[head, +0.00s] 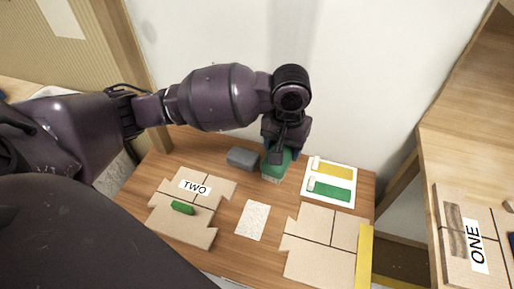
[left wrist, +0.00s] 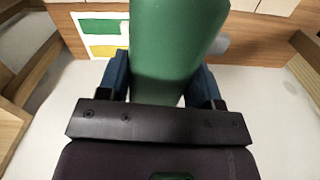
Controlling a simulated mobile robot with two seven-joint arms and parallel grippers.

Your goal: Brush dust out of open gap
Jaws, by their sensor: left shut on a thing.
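My left gripper (head: 284,146) reaches in from the left and points down over the back middle of the wooden table. It is shut on a green brush (head: 276,165); the brush's pale bristle end shows just below, near the table. In the left wrist view the green handle (left wrist: 178,50) fills the space between the blue fingers. A tan board marked TWO (head: 172,219) lies at the left with a small green piece (head: 182,208) on it. Another tan panel with seams (head: 314,258) lies at the front right. I cannot make out dust in the gaps. My right gripper is not in view.
A grey block (head: 241,158) sits just left of the brush. A white card with yellow and green strips (head: 312,193) lies to its right. A speckled pale sheet (head: 252,220) lies in the middle. A shelf at the right holds a board marked ONE (head: 456,255).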

